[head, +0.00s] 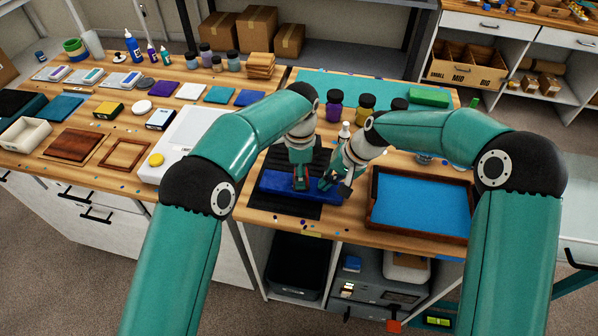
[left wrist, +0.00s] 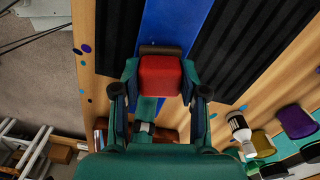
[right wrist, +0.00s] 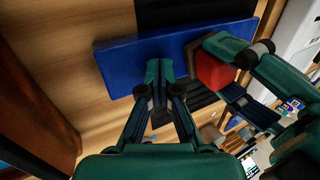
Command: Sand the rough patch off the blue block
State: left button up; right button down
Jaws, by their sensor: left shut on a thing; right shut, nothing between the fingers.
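The blue block (head: 272,183) is a long slab lying on a black ribbed mat (head: 287,209) at the front of the bench. It also shows in the left wrist view (left wrist: 182,30) and the right wrist view (right wrist: 135,62). My left gripper (head: 299,184) is shut on a red sanding block (left wrist: 160,78) with a dark brown face, held at the blue block's top. My right gripper (right wrist: 160,72) is shut and empty, its fingertips at the slab near one end; whether they touch it is unclear. I cannot make out the rough patch.
A wooden-rimmed tray (head: 374,197) with a blue inside stands to the right. A small white bottle (head: 345,131) and several dark-lidded jars (head: 334,107) stand behind the mat. A white device (head: 196,140) is on the left. My two arms are close together over the slab.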

pick_arm(q)
jog(key=shift+r, duration=2.9)
